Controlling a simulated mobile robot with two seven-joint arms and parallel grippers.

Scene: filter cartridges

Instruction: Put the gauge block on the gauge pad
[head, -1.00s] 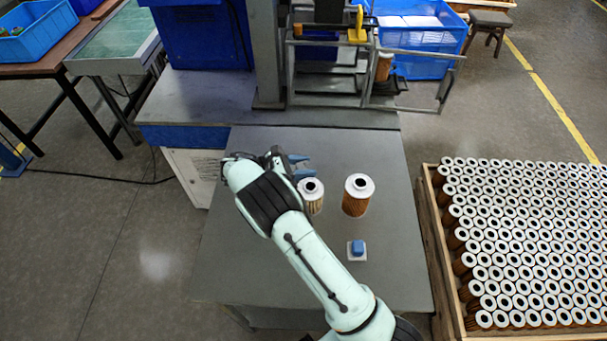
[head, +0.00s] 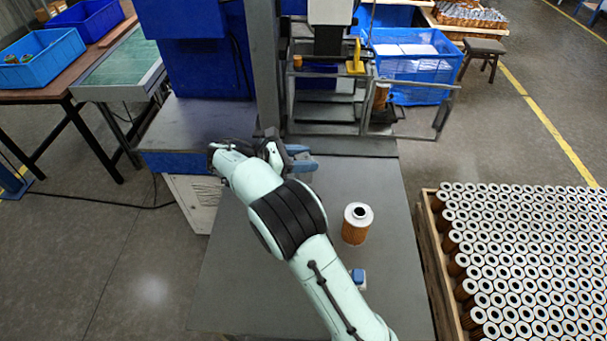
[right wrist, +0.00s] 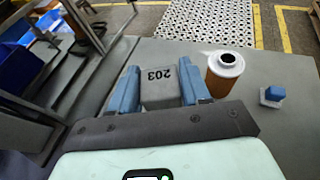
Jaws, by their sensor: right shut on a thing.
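A grey block marked "203", which I take as the gauge block (right wrist: 160,92), sits between the two blue fingers of my right gripper (right wrist: 159,76) in the right wrist view. My right gripper is shut on it. I cannot identify the gauge pad. My left gripper is not in view.
A filter cartridge (head: 357,224) stands upright on the table, right of my arm. A metal frame (head: 325,110) with a post rises behind the table. A wooden crate (head: 428,262) of many cartridges is at the right.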

